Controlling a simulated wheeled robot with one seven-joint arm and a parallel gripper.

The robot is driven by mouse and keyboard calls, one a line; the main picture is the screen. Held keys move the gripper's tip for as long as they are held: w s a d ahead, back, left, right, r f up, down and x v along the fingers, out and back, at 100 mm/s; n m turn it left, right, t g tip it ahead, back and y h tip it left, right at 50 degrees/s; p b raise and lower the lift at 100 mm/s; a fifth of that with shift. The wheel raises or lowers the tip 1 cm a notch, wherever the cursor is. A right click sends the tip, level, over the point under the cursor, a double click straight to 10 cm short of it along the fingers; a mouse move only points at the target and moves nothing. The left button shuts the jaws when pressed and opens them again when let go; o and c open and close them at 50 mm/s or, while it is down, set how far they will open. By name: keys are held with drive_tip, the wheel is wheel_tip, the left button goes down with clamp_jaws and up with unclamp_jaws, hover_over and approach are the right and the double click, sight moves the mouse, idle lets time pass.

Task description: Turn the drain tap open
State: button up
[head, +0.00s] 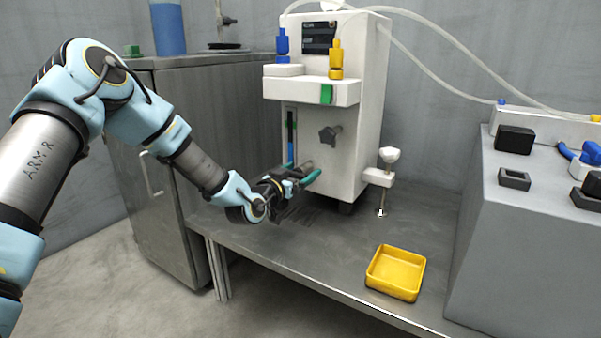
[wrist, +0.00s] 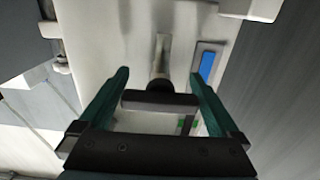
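The drain tap (wrist: 160,103) shows in the wrist view as a dark crosswise handle bar on a round hub, with a grey spout (wrist: 162,48) beyond it. In the head view the tap is mostly hidden by my gripper (head: 299,172) at the low front of the white machine (head: 345,95). My gripper, also in the wrist view (wrist: 163,85), is open, its teal fingers apart on either side of the handle bar. The bar's ends look close to the fingers; I cannot tell whether they touch.
A dark star knob (head: 330,135) is on the machine just above my gripper. A white side fitting (head: 379,177) is to the right. A yellow tray (head: 396,272) stands on the metal bench (head: 325,250). A grey console (head: 530,220) bounds the right side.

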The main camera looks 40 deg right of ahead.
drive_tip(key=c, duration=1)
drive_tip(key=shift+n, duration=0.3)
drive_tip(key=n+p, duration=0.2)
drive_tip(key=n, duration=0.1)
drive_tip(key=shift+n, duration=0.4)
drive_tip(key=n+p, duration=0.1)
drive_tip(key=n, duration=0.3)
drive_tip(key=shift+n, duration=0.3)
drive_tip(key=n+p, duration=0.1)
drive_tip(key=n, duration=0.7)
drive_tip(key=shift+n+p, duration=0.3)
drive_tip(key=shift+p, duration=0.05)
drive_tip(key=shift+n, duration=0.3)
